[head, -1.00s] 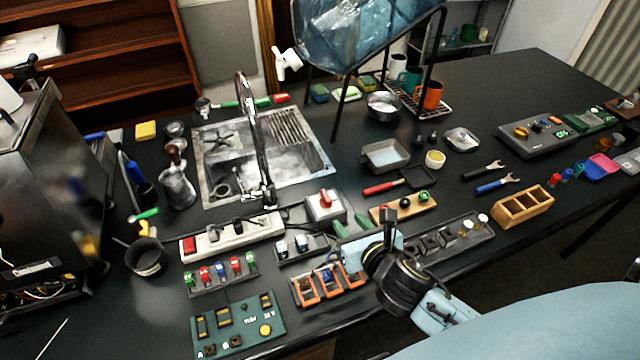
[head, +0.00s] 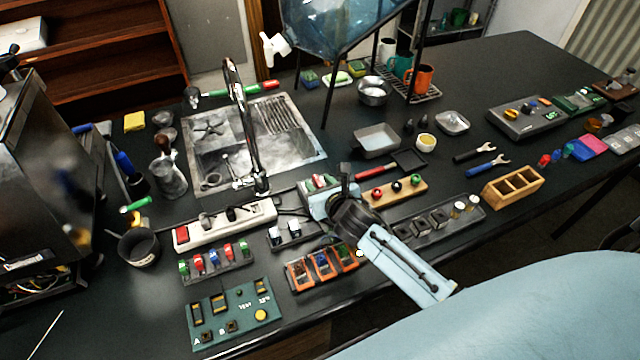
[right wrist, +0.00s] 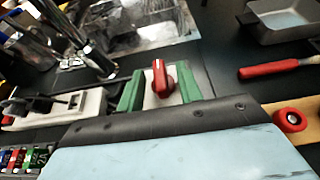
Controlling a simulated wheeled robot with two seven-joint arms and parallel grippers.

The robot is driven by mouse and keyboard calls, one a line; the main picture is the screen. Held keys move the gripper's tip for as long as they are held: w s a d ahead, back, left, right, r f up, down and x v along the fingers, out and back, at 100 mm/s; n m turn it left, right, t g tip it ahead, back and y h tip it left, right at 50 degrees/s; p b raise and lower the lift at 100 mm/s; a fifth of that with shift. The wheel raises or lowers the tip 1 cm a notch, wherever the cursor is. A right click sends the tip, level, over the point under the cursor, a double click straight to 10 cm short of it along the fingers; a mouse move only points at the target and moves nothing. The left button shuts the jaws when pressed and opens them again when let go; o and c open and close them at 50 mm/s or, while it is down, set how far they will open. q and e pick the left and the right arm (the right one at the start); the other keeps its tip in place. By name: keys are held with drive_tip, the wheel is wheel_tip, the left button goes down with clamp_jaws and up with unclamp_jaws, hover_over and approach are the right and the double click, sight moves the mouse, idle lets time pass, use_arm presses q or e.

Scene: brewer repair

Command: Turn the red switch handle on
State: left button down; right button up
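The red switch handle (right wrist: 161,78) stands on a pale grey switch box (right wrist: 152,98) in the right wrist view. In the head view the switch box is mostly hidden behind my right gripper (head: 322,183). The gripper's two green fingers (right wrist: 163,88) are open, one on each side of the red handle, with a gap showing on both sides. Whether the fingertips are level with the handle's height is hard to tell. My left gripper is not in view.
A white power strip (head: 225,226) lies left of the switch box. The sink with its tall faucet (head: 240,130) is behind it. A wooden board with coloured knobs (head: 395,190) lies to the right. Orange bins (head: 322,265) sit in front.

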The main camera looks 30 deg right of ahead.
clamp_jaws()
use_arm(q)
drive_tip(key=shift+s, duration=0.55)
